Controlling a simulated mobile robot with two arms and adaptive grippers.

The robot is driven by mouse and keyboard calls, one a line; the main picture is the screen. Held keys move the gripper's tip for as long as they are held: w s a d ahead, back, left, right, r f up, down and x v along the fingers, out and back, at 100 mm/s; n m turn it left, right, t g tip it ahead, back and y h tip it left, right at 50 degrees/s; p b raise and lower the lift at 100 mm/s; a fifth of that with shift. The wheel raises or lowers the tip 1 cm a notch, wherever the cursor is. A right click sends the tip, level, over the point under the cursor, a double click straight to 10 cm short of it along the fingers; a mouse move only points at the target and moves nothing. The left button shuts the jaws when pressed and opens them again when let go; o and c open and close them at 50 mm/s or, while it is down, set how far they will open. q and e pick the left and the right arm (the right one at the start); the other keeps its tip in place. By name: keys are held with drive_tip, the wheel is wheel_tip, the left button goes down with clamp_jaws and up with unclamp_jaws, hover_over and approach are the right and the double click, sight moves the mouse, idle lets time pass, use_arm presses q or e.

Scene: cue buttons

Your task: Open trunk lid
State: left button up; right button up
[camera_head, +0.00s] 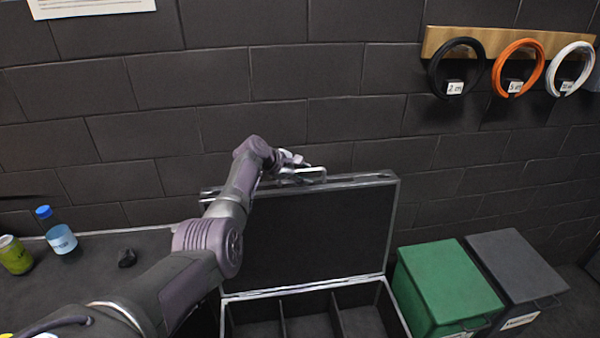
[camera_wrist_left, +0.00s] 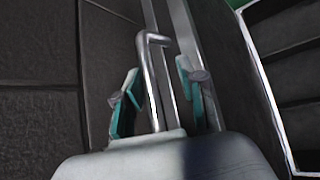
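The trunk (camera_head: 405,326) stands open on the floor side of the head view, with its dark, metal-edged lid (camera_head: 320,235) raised nearly upright against the wall side. Dividers split its inside into compartments. My left gripper (camera_head: 300,172) is at the lid's top edge, by the metal handle (camera_head: 312,176). In the left wrist view, the handle (camera_wrist_left: 152,85) runs between the two teal-padded fingers of my left gripper (camera_wrist_left: 160,98). The fingers are apart, with a visible gap on the right side of the handle. My right gripper is not in view.
A green box (camera_head: 445,285) and a dark grey box (camera_head: 515,265) stand right of the trunk. Coloured rings (camera_head: 518,68) hang on the brick wall.

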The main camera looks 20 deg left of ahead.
use_arm(q)
drive_tip(key=v, duration=1.2)
drive_tip(key=shift+f, duration=0.1)
